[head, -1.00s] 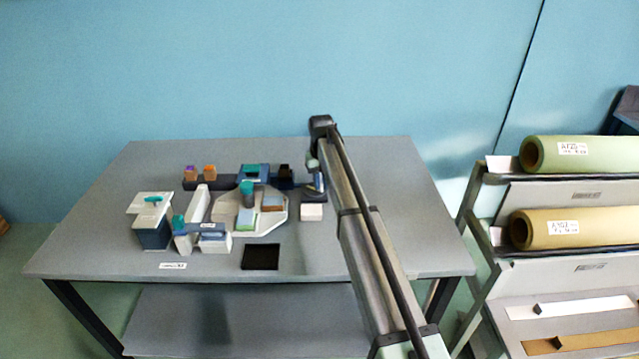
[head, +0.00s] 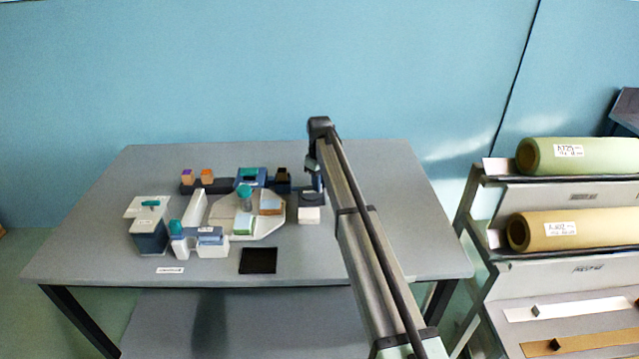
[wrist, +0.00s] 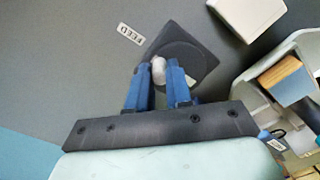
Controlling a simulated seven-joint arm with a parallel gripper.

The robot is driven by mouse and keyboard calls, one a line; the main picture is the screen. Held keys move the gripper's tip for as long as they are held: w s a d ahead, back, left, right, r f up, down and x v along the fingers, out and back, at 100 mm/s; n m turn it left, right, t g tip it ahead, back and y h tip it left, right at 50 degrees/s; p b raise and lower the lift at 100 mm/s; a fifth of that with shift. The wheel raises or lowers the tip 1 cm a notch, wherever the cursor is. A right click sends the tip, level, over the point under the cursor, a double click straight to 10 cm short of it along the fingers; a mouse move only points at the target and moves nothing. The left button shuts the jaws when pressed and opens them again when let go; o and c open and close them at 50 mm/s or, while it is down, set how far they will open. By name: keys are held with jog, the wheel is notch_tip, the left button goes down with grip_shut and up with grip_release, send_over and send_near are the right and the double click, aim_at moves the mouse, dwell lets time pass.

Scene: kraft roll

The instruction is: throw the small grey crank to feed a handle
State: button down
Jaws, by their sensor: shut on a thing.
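The small grey crank shows in the wrist view as a pale grey knob (wrist: 158,69) on a dark round disc (wrist: 184,61) with a square dark base. My gripper (wrist: 160,82) has its two blue fingers closed around the knob. A white label reading FEED (wrist: 131,33) lies on the table beside the base. In the head view my gripper (head: 317,184) is low over the dark base (head: 311,198), at the right end of the fixtures; the knob itself is hidden there. I cannot make out a handle for certain.
A white block (head: 309,215) stands just in front of the crank base. A pale tray with blocks and a teal-topped post (head: 245,196) lies to the left, with white and blue fixtures beyond. A black square (head: 258,260) lies in front. The table's right side is mostly clear.

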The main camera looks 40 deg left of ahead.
dwell(0.4)
jog(key=c, duration=1)
grip_release()
jog(key=shift+c, duration=0.2)
jog(key=shift+r, duration=0.15)
notch_tip(320, 180, up, 14)
jog(key=shift+f, duration=0.2)
